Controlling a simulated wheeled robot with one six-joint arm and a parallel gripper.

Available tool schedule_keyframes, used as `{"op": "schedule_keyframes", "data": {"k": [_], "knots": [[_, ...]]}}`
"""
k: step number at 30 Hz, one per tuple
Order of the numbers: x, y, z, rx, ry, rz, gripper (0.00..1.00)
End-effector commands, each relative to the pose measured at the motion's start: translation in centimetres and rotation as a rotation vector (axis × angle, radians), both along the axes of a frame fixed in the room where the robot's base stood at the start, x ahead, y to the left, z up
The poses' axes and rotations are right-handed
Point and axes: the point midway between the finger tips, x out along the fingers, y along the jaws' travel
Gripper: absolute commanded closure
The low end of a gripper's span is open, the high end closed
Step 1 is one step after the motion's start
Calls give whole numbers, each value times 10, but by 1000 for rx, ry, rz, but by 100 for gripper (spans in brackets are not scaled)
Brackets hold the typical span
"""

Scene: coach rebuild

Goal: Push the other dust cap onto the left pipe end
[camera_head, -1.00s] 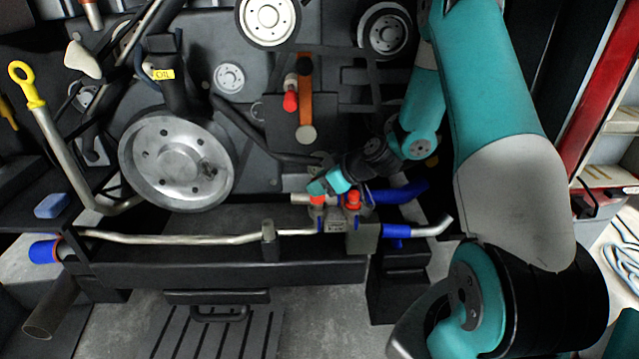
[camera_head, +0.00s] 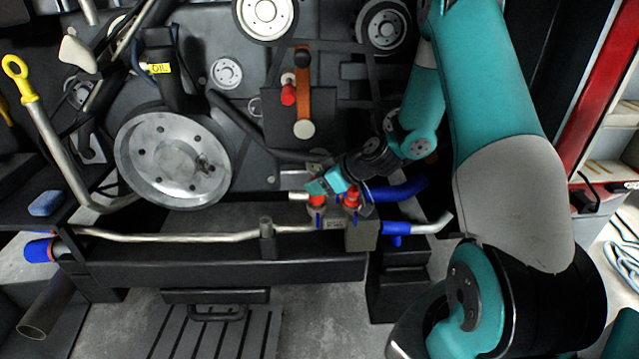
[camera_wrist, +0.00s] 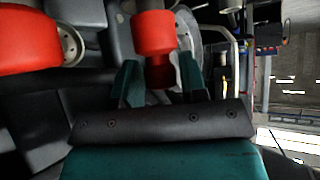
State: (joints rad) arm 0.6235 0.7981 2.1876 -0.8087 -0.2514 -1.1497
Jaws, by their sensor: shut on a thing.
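A red dust cap (camera_head: 317,200) is at the left pipe end, on the metal block (camera_head: 362,237) in the head view. I cannot tell whether it is fully seated. A second red cap (camera_head: 352,196) stands upright on the right pipe end. My gripper (camera_head: 322,188) comes in from the upper right, its teal fingers at the left cap. In the wrist view, my gripper (camera_wrist: 157,80) is shut on a red cap (camera_wrist: 154,35), one finger on each side. Another red piece (camera_wrist: 28,40) fills the left edge there. The left pipe end is mostly hidden.
A pale metal pipe (camera_head: 160,238) runs left from the block along the black beam. Blue hose pieces (camera_head: 397,229) lie right of it. A red knob on the engine (camera_head: 289,93) and a large pulley (camera_head: 172,160) are behind. My arm fills the right side.

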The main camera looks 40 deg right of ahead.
Motion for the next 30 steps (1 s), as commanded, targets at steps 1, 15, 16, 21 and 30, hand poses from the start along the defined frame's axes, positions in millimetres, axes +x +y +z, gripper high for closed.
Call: {"op": "schedule_keyframes", "data": {"k": [1, 15, 16, 21, 30], "knots": [[0, 0, 1, 0, 0, 0, 87], [0, 0, -5, 0, 0, 0, 87], [0, 0, -7, 0, 0, 0, 87], [0, 0, -12, 0, 0, 0, 87], [0, 0, -11, 0, 0, 0, 87]]}}
